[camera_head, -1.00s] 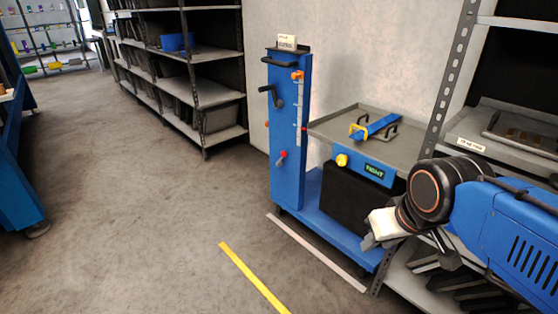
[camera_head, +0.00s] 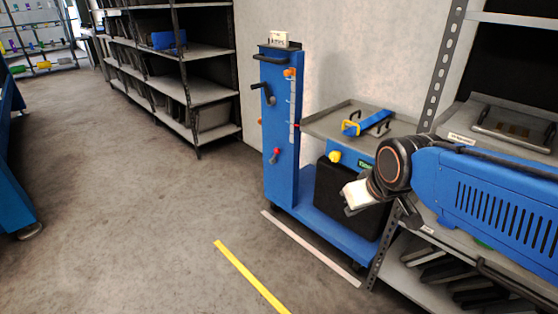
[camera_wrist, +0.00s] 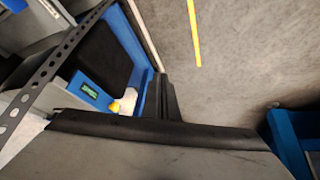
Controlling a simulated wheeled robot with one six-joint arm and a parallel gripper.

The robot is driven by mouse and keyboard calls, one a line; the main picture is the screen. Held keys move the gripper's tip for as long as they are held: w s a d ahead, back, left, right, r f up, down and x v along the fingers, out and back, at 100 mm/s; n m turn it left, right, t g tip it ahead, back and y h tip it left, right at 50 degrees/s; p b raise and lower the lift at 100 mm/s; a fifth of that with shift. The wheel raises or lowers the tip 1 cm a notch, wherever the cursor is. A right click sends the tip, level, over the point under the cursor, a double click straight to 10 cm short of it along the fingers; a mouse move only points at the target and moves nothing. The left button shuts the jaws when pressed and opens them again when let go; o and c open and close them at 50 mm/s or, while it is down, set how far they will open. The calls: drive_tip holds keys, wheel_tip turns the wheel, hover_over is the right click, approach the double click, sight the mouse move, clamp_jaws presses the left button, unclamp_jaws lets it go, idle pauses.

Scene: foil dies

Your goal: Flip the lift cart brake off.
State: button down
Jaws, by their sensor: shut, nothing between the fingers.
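The blue lift cart (camera_head: 279,130) stands against the wall, with an upright column and a low base. A small lever with a red knob (camera_head: 276,151) sits low on the column's front face. A black crank (camera_head: 262,86) is above it, and an orange knob (camera_head: 290,72) is near the column's top. A yellow knob (camera_head: 335,157) sits below the cart's tray (camera_head: 325,122); it also shows in the wrist view (camera_wrist: 115,106). I cannot tell which control is the brake. My gripper (camera_head: 349,203) is shut and empty, in front of the cart's black box, apart from the lever.
A blue tool with a yellow end (camera_head: 366,124) lies on the cart's tray. A grey shelf post (camera_head: 440,75) and loaded shelves stand at the right. More shelves (camera_head: 205,90) line the wall behind. A yellow floor strip (camera_head: 250,277) crosses clear floor in front.

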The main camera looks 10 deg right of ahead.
sight(278, 153)
drive_tip(key=w+a+f+n+t, duration=0.1)
drive_tip(key=w+f+n+t, duration=0.15)
drive_tip(key=w, duration=1.15)
drive_tip(key=w+f+n+t, duration=0.2)
drive_tip(key=w+n+t, duration=0.1)
drive_tip(key=w, duration=1.1)
drive_tip(key=w+a+f+n+t, duration=0.1)
drive_tip(key=w+f+n+t, duration=0.15)
drive_tip(key=w, duration=1.25)
drive_tip(key=w+a+f+n+t, duration=0.1)
drive_tip(key=w+f+n+t, duration=0.25)
drive_tip(key=w+f, duration=0.5)
wheel_tip(278, 153, down, 14)
drive_tip(key=a+n+t+y, duration=0.1)
drive_tip(key=n+t, duration=0.2)
drive_tip(key=t, duration=0.1)
drive_tip(key=shift+s+f, duration=0.25)
drive_tip(key=shift+s, duration=0.2)
drive_tip(key=shift+a+n, duration=0.1)
drive_tip(key=shift+n, duration=0.15)
drive_tip(key=x, duration=1.4)
drive_tip(key=shift+r, duration=0.2)
